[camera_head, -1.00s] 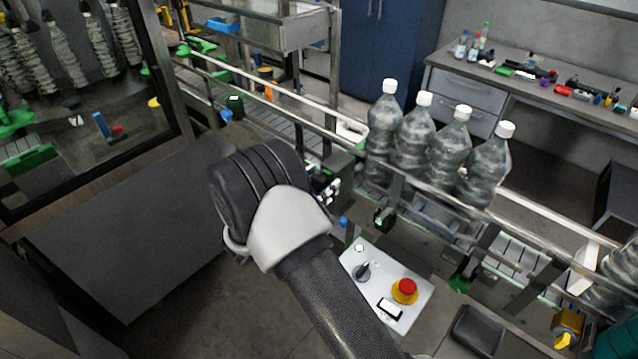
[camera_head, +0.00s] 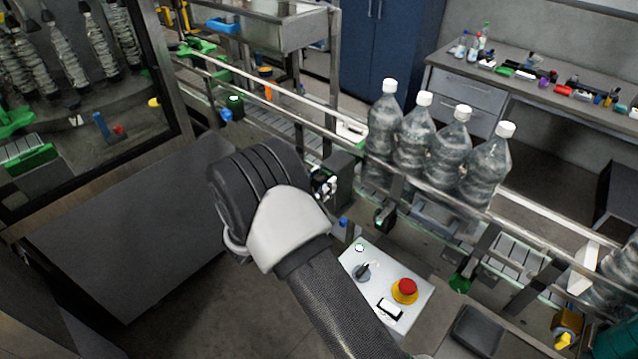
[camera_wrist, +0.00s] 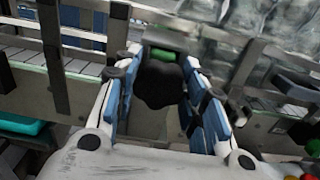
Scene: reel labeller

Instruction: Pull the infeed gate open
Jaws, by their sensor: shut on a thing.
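My gripper (camera_wrist: 160,95) shows in the wrist view with its blue-padded fingers on either side of a dark handle (camera_wrist: 160,84) with a green part at its far end. The gripper is shut on this handle, which I take to be the infeed gate's. In the head view my gripper's fingertips (camera_head: 326,186) are mostly hidden behind my wrist. A dark grey block (camera_head: 343,172), perhaps part of the gate, stands just beyond them at the conveyor's side. How far the gate is open cannot be told.
Several filled bottles (camera_head: 412,140) with white caps stand on the conveyor behind a metal guide rail (camera_head: 440,194). A control panel (camera_head: 412,318) with a red stop button (camera_head: 405,287) is right of my forearm. A grey cabinet (camera_head: 120,235) is at left; bare floor lies below it.

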